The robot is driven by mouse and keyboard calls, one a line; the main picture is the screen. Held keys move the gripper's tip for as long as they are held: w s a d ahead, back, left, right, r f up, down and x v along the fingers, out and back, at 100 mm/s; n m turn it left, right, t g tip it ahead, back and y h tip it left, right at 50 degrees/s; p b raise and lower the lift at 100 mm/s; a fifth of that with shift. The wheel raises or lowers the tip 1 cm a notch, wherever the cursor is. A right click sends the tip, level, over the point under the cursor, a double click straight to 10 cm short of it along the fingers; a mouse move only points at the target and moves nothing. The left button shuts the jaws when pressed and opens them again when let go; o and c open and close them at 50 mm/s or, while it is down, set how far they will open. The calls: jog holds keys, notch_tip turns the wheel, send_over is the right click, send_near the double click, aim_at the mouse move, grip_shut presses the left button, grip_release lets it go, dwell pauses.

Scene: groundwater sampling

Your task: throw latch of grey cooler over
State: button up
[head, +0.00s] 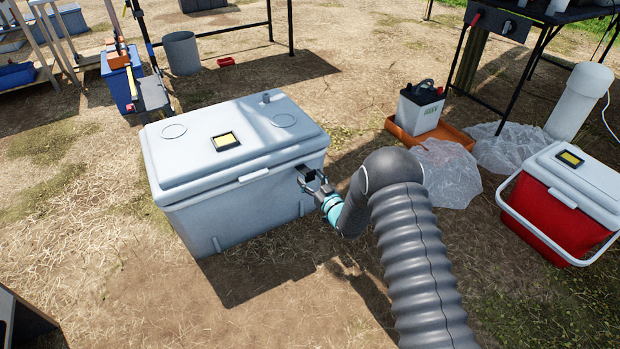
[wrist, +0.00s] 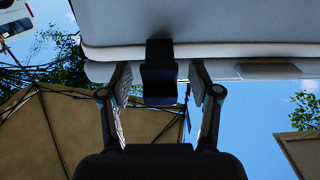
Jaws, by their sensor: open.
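The grey cooler (head: 240,210) stands on the ground left of the middle in the head view, its lid (head: 185,150) down. The latch (wrist: 160,78) is a dark strap on the lid's edge in the wrist view. My gripper (head: 308,178) is at the cooler's right front corner, just under the lid's rim. In the wrist view its two fingers (wrist: 161,88) are open, one on each side of the latch, with gaps showing. In the head view the latch is mostly hidden at my gripper.
A red cooler (head: 552,215) with a white lid stands at the right. A battery box (head: 418,108) sits in an orange tray (head: 455,135) beside clear plastic sheeting (head: 448,175). A grey bucket (head: 182,53) stands behind the grey cooler.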

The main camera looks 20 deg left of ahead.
jog(key=shift+w+a, duration=0.3)
jog(key=shift+a, duration=0.05)
grip_shut()
